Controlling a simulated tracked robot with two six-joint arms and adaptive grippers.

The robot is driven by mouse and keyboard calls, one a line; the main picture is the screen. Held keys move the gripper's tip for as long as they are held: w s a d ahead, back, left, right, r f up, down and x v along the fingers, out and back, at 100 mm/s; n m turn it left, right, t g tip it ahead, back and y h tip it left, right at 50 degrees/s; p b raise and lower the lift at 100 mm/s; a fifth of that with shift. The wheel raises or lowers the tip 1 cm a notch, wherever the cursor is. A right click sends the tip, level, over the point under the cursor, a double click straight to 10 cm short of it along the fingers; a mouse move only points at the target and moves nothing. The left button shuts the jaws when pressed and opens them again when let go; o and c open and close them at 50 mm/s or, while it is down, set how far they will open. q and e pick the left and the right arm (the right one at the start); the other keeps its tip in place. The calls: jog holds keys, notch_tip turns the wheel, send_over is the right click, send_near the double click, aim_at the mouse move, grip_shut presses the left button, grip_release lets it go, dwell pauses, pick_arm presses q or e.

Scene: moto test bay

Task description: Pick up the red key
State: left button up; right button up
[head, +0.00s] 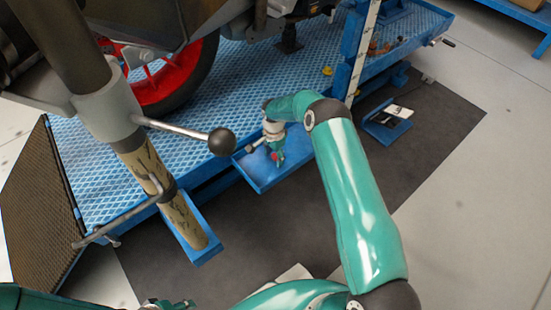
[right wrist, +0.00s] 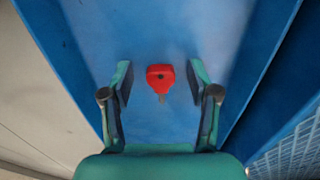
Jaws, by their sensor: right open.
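The red key (right wrist: 160,76) lies on the floor of a blue tray, with its red head toward the top of the right wrist view and its thin grey shaft pointing down toward my gripper. My right gripper (right wrist: 160,84) is open and empty, with one finger on each side of the key and a gap on both sides. In the head view the right gripper (head: 277,158) points down into the blue tray (head: 262,184), and a bit of red shows at its fingertips. Part of my left gripper (head: 168,304) shows at the bottom edge; its jaws are not clear.
The tray's raised walls stand on both sides of my right gripper. A blue ribbed platform (head: 250,75) carries a motorcycle with a red wheel (head: 172,78). A lever with a black ball knob (head: 221,142) is left of the tray. Another small blue tray (head: 386,126) stands to the right.

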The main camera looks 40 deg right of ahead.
jog(key=c, duration=1.1)
jog(key=shift+r, duration=0.15)
